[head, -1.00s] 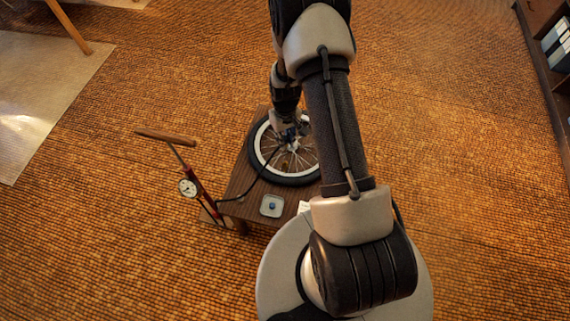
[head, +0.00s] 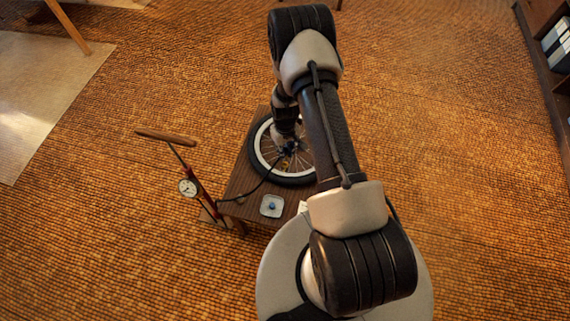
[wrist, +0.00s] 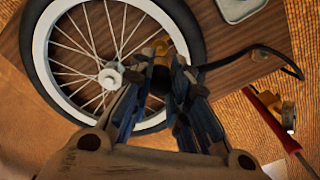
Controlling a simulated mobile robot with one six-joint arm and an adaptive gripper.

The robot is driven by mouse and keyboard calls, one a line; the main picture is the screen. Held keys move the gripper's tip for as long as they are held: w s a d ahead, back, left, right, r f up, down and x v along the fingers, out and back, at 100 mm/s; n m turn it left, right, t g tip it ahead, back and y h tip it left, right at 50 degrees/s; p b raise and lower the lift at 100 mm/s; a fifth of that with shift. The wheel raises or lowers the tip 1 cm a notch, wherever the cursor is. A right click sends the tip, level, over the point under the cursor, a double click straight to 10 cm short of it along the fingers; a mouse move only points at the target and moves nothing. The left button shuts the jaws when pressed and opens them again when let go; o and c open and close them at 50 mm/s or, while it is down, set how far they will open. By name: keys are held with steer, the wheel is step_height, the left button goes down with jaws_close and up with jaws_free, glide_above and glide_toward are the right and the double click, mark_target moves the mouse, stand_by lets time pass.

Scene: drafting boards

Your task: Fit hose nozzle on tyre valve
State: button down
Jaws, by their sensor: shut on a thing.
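The wheel, with a black tyre (head: 254,168) and white rim, lies flat on a low wooden table; its tyre (wrist: 192,28) and spokes also show in the wrist view. The fingers hide much of the nozzle. The black hose (wrist: 228,61) runs from it towards the pump. In the head view my gripper (head: 289,149) is over the wheel's spokes, inside the rim. I cannot make out the tyre valve or whether the nozzle touches anything.
A red floor pump (head: 203,198) with a gauge stands left of the wooden table (head: 240,184). A small pale dish (head: 263,212) with a blue item (head: 272,206) sits on the table's front part. Woven floor is open around it; a shelf stands far right.

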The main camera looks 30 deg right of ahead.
steer(key=shift+f, duration=2)
steer(key=shift+f, duration=1.35)
steer(key=c, duration=1.4)
jaws_free()
steer(key=shift+c, duration=0.2)
step_height(320, 180, up, 12)
steer(key=shift+r, duration=0.1)
